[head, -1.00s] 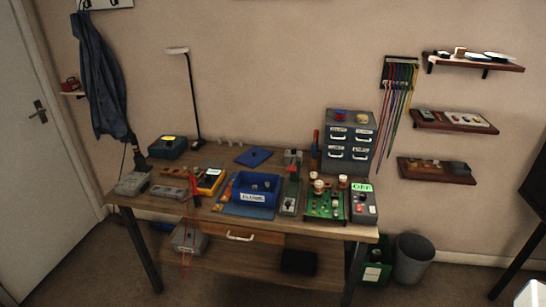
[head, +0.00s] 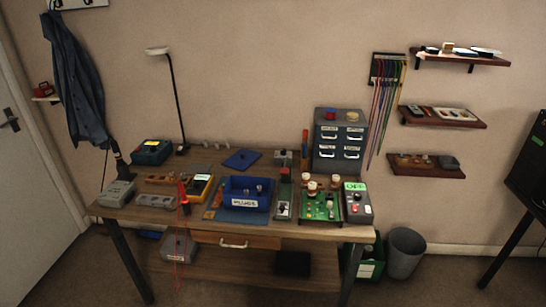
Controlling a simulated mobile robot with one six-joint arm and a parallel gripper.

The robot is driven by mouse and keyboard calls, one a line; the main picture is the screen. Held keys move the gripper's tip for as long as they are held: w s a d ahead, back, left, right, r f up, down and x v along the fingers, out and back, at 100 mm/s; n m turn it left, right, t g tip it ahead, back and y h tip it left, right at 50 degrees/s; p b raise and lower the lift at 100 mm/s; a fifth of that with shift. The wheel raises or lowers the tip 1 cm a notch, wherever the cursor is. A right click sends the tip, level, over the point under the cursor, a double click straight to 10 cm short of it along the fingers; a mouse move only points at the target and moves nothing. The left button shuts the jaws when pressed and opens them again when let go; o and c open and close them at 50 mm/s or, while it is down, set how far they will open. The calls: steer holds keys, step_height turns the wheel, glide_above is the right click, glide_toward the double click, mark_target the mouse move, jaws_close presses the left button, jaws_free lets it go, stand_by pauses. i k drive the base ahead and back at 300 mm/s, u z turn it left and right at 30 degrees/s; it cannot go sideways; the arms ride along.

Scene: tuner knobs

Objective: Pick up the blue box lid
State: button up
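The blue box lid (head: 242,160) lies flat on the workbench (head: 210,160) toward the back, behind the blue box (head: 247,195). The blue box is open, has a white label on its front and holds small parts. It sits on a blue mat (head: 240,215). Nothing covers the lid in the head view. My gripper is not in view.
A yellow multimeter (head: 199,187) with red leads stands left of the blue box. A green circuit board (head: 320,205) and a grey drawer cabinet (head: 339,140) are on the right. A tall lamp (head: 175,100) stands at the back left. Floor before the bench is clear.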

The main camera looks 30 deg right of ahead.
mark_target(243, 158)
steer(key=z, duration=0.6)
steer(key=k, duration=1)
steer(key=u, duration=0.05)
steer(key=i, duration=0.95)
steer(key=z, duration=0.05)
